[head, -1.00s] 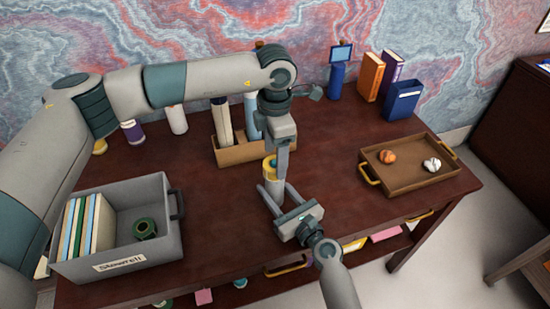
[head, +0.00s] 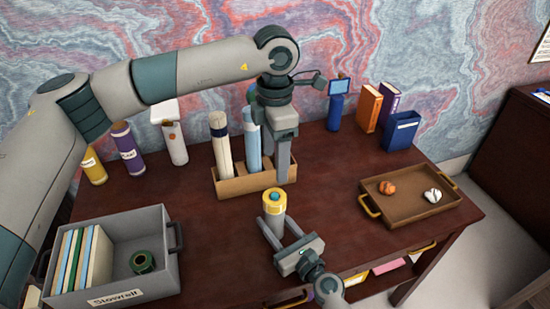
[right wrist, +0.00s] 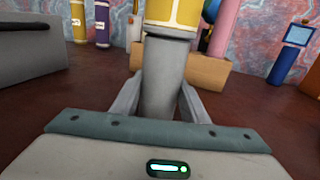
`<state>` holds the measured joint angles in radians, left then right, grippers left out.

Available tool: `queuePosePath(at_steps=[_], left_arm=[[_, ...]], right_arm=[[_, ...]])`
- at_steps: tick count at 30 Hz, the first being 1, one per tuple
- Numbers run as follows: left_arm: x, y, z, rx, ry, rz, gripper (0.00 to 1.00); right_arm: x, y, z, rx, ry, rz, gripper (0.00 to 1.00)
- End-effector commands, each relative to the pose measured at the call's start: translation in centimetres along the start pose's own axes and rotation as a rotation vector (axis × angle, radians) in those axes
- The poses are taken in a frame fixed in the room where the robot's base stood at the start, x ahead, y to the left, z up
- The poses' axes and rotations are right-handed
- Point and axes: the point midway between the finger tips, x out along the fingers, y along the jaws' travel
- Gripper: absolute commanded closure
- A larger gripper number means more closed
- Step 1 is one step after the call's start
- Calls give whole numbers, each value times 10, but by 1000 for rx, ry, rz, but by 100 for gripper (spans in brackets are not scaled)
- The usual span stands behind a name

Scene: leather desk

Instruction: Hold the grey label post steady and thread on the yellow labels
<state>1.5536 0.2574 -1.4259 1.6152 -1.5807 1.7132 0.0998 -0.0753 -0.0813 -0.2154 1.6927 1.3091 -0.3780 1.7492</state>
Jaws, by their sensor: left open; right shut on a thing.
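The grey label post (head: 275,222) stands upright on the desk, with a yellow label (head: 274,203) around its upper part and a small teal tip on top. My right gripper (head: 281,232) is shut on the post low down, with a finger on each side. The right wrist view also shows the grey post (right wrist: 163,80) between the fingers, with the yellow label (right wrist: 172,12) above, cut off by the frame. My left gripper (head: 281,172) is open behind and above the post, apart from it, with nothing seen between its fingers.
A wooden box (head: 235,186) with upright rolls stands behind the post. A grey bin (head: 155,282) with books and a green ring is at left; a brown tray (head: 412,208) is at right. Bottles and binders line the back. The desk between post and tray is clear.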

Motion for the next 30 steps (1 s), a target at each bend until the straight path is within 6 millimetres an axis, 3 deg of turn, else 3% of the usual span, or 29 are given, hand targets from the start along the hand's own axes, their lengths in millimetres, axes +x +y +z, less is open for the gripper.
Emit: queuePosePath(at_steps=[13, 14, 16, 30], left_arm=[[0, 0, 0, 0, 0, 0, 36], [0, 0, 0, 0, 0, 0, 36], [0, 0, 0, 0, 0, 0, 36], [0, 0, 0, 0, 0, 0, 36]], right_arm=[[0, 0, 0, 0, 0, 0, 84], [0, 0, 0, 0, 0, 0, 52], [0, 0, 0, 0, 0, 0, 38], [-7, 0, -1, 0, 1, 0, 38]])
